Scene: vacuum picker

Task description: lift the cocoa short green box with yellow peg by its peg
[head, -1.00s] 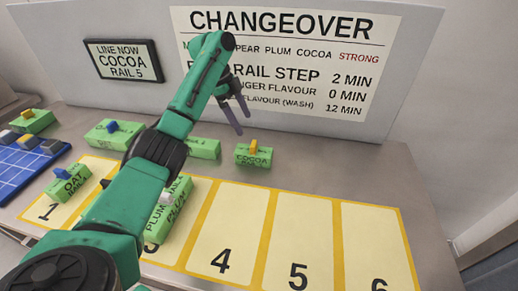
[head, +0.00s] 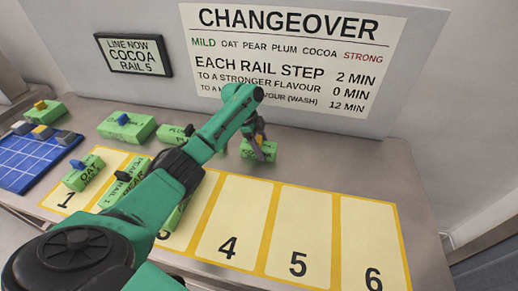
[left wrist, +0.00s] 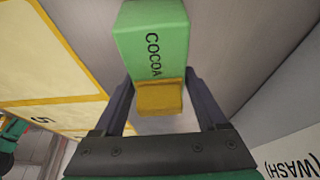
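The short green cocoa box (head: 270,151) stands on the table behind the numbered slots, near the sign wall. In the left wrist view the same box (left wrist: 153,35) shows its COCOA label, with the yellow peg (left wrist: 160,97) toward me. My left gripper (head: 258,143) is at the box from above and partly hides it in the head view. In the left wrist view its fingers (left wrist: 160,82) stand on either side of the peg, with small gaps showing. My right gripper is in neither view.
Several other green boxes, such as the one with a blue peg (head: 126,127), stand to the left. The oat box (head: 83,173) and others stand on the yellow numbered mat (head: 260,205); slots 4 to 6 are bare. A blue tray (head: 25,163) is at far left.

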